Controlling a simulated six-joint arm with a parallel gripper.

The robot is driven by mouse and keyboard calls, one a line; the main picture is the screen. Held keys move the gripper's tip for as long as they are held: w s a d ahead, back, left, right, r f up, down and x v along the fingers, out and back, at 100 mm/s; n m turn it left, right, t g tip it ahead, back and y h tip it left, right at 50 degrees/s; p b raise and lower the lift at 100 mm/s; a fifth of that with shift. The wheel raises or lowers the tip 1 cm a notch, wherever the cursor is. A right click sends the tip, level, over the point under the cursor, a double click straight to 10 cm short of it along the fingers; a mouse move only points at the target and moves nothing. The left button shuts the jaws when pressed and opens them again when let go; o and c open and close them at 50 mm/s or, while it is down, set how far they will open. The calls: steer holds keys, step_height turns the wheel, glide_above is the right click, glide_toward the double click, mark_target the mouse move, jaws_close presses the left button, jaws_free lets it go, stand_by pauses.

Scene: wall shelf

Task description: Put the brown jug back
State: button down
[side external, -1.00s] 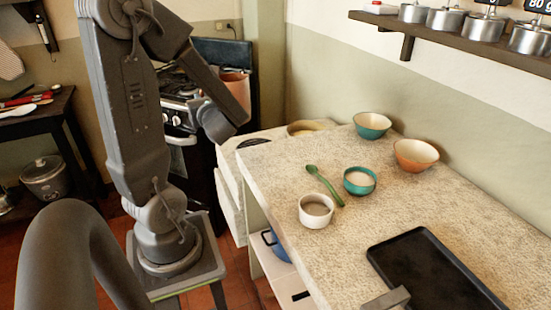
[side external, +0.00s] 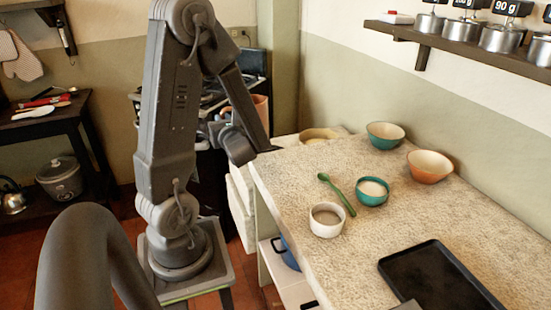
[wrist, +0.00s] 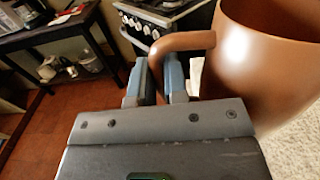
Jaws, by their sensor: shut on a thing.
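The brown jug (wrist: 262,75) fills the upper right of the wrist view, with its rim cut off at the top. Its curved handle (wrist: 185,42) runs down between the two fingers of my gripper (wrist: 158,82), which is shut on it. The jug looks roughly upright; its base is hidden. In the side view only a small part of the jug (side external: 262,103) shows behind my forearm, near the stove and beyond the counter's far left corner. My fingers are hidden there.
The pale counter (side external: 290,190) holds a white cup (side external: 326,219), green spoon (side external: 337,195), teal bowls (side external: 386,135) (side external: 372,190), an orange bowl (side external: 429,166) and a black tray (side external: 436,275). A wall shelf (side external: 440,42) with metal canisters (side external: 501,37) is above. Counter space left of the tray is clear.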

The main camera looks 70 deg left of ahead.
steer(key=w+d+f, duration=0.1)
steer(key=w+f, duration=0.1)
steer(key=w, duration=0.1)
steer(key=w+f, duration=0.2)
steer(key=w, duration=0.1)
steer(key=w+d+f, duration=0.1)
steer(key=w+f, duration=0.1)
steer(key=w, duration=0.2)
steer(key=shift+d+f, duration=0.15)
steer(key=shift+d, duration=0.2)
steer(key=shift+f, duration=1.75)
steer(key=shift+f, duration=0.15)
steer(key=c, duration=1.1)
jaws_free()
steer(key=shift+c, duration=0.2)
